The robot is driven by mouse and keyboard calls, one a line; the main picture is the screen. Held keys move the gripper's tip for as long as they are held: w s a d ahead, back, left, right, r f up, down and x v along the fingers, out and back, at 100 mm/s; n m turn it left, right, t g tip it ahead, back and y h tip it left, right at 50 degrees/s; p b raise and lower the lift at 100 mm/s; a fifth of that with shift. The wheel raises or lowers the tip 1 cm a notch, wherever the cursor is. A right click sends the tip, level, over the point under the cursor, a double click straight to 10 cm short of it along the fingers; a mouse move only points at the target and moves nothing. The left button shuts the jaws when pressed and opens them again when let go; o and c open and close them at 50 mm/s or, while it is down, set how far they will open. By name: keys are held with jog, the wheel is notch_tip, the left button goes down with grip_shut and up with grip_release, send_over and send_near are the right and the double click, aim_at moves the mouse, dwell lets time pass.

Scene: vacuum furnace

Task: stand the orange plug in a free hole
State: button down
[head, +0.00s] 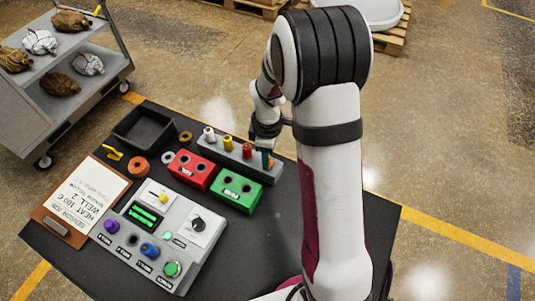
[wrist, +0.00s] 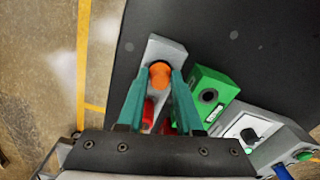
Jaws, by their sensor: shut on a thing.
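The orange plug (wrist: 160,72) is between the teal fingertips of my gripper (wrist: 159,80), which is shut on it. It is over the end of the grey rack (wrist: 165,48); whether it sits in a hole there or hangs above it, I cannot tell. In the head view my gripper (head: 268,158) is at the right end of the grey rack (head: 212,149), and little of the orange plug shows. The green block (head: 236,191) and red block (head: 193,170) show dark, open holes.
A grey console (head: 150,240) with knobs and a green display stands in front of the blocks. A clipboard (head: 62,227), a black tray (head: 142,130) and several rings lie at the left. The mat right of the green block is clear.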

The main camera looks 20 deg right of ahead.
jog(key=shift+f, duration=0.2)
jog(key=shift+c, duration=0.5)
grip_release()
jog(key=shift+r, duration=0.1)
jog(key=shift+r, duration=2.45)
jog(key=s+a+r+m, duration=0.2)
jog(key=s+r+m, duration=0.1)
jog(key=s+m, duration=0.3)
jog(key=s+a+r+m+y, duration=0.1)
jog(key=s+r+m, duration=0.3)
jog(key=s, duration=0.6)
jog(key=s+a+r+m, duration=0.4)
jog(key=s+m, duration=0.3)
jog(key=s, duration=0.1)
jog(key=shift+m+y, duration=0.3)
jog(key=shift+y, duration=0.1)
